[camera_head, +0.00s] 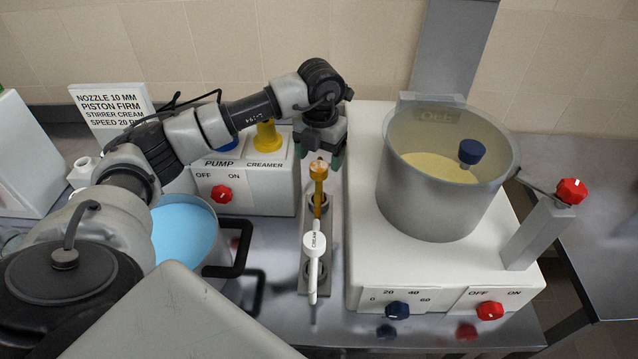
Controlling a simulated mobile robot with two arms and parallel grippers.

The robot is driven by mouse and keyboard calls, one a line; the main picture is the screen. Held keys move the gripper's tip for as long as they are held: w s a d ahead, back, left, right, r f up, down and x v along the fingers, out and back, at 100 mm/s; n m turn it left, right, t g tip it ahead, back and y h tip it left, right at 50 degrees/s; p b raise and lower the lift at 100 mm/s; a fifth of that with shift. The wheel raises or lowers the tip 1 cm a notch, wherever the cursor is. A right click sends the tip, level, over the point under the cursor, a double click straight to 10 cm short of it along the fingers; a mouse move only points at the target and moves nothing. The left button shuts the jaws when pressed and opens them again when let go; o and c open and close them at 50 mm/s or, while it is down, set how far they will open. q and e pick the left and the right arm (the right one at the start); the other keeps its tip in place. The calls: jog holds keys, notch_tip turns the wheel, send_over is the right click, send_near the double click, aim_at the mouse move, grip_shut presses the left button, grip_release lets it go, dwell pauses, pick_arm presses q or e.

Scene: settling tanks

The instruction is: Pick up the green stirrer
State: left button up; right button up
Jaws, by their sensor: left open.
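My left gripper (319,156) points down over the far end of a narrow grey metal rack (305,284). Its fingers are apart, with dark green at their tips; I cannot tell whether that green is all finger. An amber piece (318,172) shows just below and between the fingertips, and I cannot see that they touch it. A white piece marked CREAM (314,244) is nearer on the rack, its thin stem running toward the front. I cannot make out a separate green stirrer; the gripper hides the rack's far end. My right gripper is out of view.
A grey pot (436,205) of yellow liquid stands on a white machine close right of the rack. A pump box (262,190) with a yellow knob stands left. A pot of blue liquid (183,233) with black handles is nearer left.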

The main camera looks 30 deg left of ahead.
aim_at(318, 167)
pick_arm(q)
jog(key=f, duration=0.1)
jog(key=f+p, duration=0.1)
jog(key=f, duration=0.1)
jog(key=f+p, duration=0.1)
jog(key=f, duration=0.1)
jog(key=shift+w+a, duration=0.25)
jog(key=shift+a, duration=0.1)
jog(key=shift+f, duration=0.25)
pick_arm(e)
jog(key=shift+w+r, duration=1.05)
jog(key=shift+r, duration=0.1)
pick_arm(q)
jog(key=c, duration=1.3)
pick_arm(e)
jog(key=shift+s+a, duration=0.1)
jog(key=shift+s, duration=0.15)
